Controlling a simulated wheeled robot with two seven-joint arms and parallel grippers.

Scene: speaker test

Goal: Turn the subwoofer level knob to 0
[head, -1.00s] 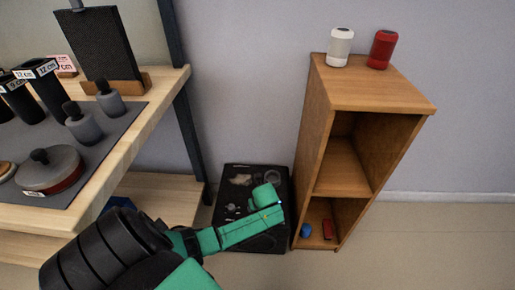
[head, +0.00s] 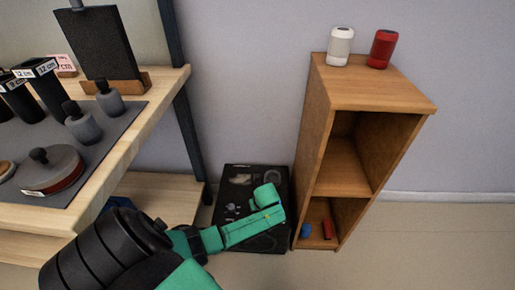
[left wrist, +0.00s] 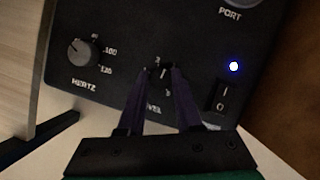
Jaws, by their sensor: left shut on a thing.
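The black subwoofer (head: 232,216) stands low between the wooden table and the wooden shelf, partly hidden by my left arm in the head view. My left gripper (left wrist: 160,76) is shut on the small dark level knob (left wrist: 161,70), one finger on each side. The fingers hide part of the "LEVEL" label, and I cannot tell which number the knob points to. In the head view my left gripper (head: 267,196) covers the knob. My right gripper is in neither view.
The hertz knob (left wrist: 83,51) is left of the fingers; the power switch (left wrist: 222,96) and a lit blue light (left wrist: 234,66) are right. The shelf (head: 318,140) stands close right of the subwoofer, the table (head: 150,125) to the left.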

